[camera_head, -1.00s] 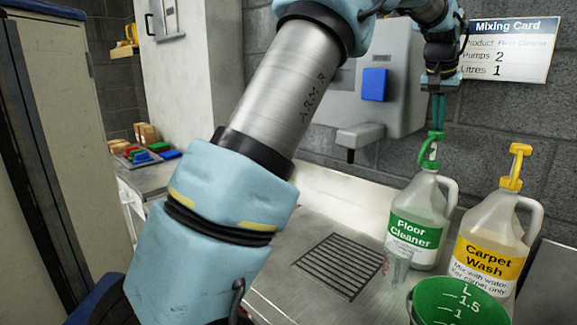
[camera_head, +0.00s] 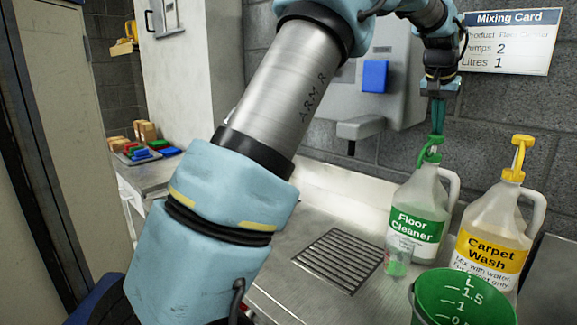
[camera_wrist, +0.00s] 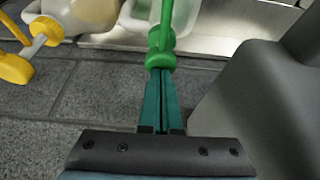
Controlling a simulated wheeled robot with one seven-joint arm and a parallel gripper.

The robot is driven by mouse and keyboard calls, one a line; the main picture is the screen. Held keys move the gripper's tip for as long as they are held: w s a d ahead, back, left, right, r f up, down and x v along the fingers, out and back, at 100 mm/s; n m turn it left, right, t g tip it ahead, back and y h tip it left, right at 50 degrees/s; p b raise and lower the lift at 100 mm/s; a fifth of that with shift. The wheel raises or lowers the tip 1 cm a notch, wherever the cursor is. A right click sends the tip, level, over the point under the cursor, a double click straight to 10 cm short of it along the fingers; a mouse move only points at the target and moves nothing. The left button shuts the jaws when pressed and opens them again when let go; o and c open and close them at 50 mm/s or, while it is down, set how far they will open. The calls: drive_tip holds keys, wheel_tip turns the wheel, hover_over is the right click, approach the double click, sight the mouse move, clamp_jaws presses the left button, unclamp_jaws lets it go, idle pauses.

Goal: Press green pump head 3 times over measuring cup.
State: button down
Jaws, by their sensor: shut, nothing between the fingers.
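The green pump head (camera_head: 430,152) sits on the Floor Cleaner bottle (camera_head: 417,214), a translucent jug with a green label. My gripper (camera_head: 437,132) is shut with nothing between its fingers. Its teal fingertips point down onto the top of the pump head and appear to touch it. The pump head sits low, close to the bottle neck. In the wrist view the closed fingers (camera_wrist: 161,75) meet the green pump head (camera_wrist: 161,45). The clear measuring cup (camera_head: 398,256) stands in front of the bottle, below the spout side, with green liquid at its bottom.
The Carpet Wash bottle (camera_head: 492,228) with a yellow pump (camera_head: 518,158) stands close on the right. A green bucket (camera_head: 463,300) with litre marks is in front. A drain grate (camera_head: 340,260) lies left. The wall's Mixing Card (camera_head: 508,42) reads Pumps 2, Litres 1.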

drive_tip(key=shift+r+p, duration=1.95)
drive_tip(key=shift+r, duration=0.1)
drive_tip(key=shift+f, duration=0.15)
drive_tip(key=shift+f+b, duration=1.4)
drive_tip(key=shift+f, duration=0.7)
drive_tip(key=shift+r, duration=0.1)
wheel_tip(320, 180, up, 4)
drive_tip(key=p, duration=0.4)
drive_tip(key=shift+r, duration=0.15)
